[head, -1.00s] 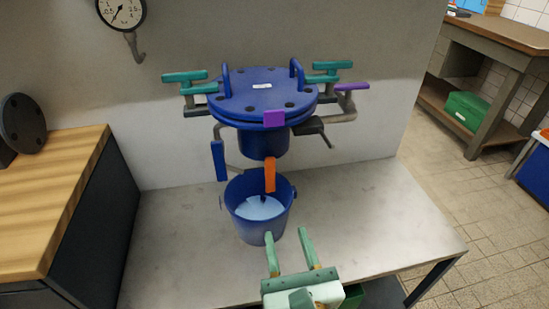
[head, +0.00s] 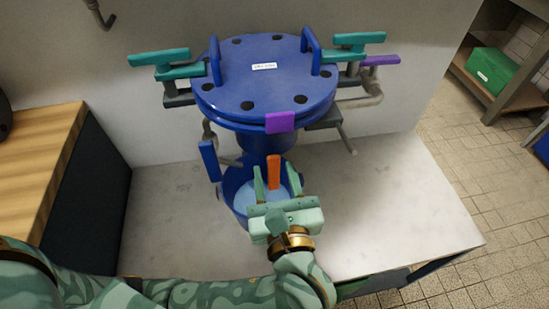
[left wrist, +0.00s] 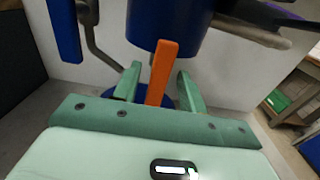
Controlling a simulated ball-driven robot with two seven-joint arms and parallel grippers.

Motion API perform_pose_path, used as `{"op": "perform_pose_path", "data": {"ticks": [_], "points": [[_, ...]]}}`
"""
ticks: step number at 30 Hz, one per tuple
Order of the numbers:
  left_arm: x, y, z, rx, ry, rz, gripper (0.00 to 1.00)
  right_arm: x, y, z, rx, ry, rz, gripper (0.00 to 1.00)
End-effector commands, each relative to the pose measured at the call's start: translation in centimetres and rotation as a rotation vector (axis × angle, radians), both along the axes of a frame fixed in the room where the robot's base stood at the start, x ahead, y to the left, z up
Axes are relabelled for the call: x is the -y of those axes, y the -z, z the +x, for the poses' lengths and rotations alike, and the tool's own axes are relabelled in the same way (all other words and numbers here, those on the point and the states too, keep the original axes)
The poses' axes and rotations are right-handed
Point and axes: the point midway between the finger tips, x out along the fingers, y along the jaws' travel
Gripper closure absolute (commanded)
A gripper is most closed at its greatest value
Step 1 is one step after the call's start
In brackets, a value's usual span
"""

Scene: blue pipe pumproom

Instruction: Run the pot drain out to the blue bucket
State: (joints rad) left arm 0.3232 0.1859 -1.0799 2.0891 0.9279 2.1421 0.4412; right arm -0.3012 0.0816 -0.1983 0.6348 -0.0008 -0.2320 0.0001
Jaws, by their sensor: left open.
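The blue pot (head: 265,85) has a bolted lid and hangs over a grey bench. Its orange drain lever (head: 273,174) hangs upright below the pot; it also shows in the left wrist view (left wrist: 162,65). The blue bucket (head: 231,192) stands beneath, with something pale inside, partly hidden by my gripper. My left gripper (head: 272,168) is open, its green fingers on either side of the orange lever, with gaps visible in the left wrist view (left wrist: 157,76). I cannot tell whether either finger touches it. My right gripper is not in view.
Teal handles (head: 160,57) (head: 358,40), purple tabs (head: 281,122) and a blue lever (head: 209,160) surround the pot. The grey bench (head: 395,210) is clear to the right. A wooden counter (head: 40,150) stands at left. A green box (head: 493,70) sits on a shelf.

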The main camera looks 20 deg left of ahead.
Motion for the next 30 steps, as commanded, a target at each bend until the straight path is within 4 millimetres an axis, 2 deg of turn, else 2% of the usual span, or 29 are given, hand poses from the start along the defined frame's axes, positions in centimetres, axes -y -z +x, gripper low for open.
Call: {"op": "perform_pose_path", "data": {"ticks": [8,9,13,18,24,30], "points": [[0.0,0.0,0.0,0.000,0.000,0.000,0.58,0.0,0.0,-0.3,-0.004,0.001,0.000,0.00],[0.0,0.0,0.0,0.000,0.000,0.000,0.64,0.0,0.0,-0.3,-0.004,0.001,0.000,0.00],[0.0,0.0,0.0,0.000,0.000,0.000,1.00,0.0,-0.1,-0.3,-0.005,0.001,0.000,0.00],[0.0,-0.2,0.0,-0.013,-0.001,0.020,1.00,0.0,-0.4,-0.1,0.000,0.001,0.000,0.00],[0.2,-0.7,0.0,-0.156,-0.002,0.231,1.00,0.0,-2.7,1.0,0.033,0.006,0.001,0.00],[0.3,0.0,0.2,-0.210,0.002,0.312,1.00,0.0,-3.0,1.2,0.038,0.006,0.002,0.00]]}}
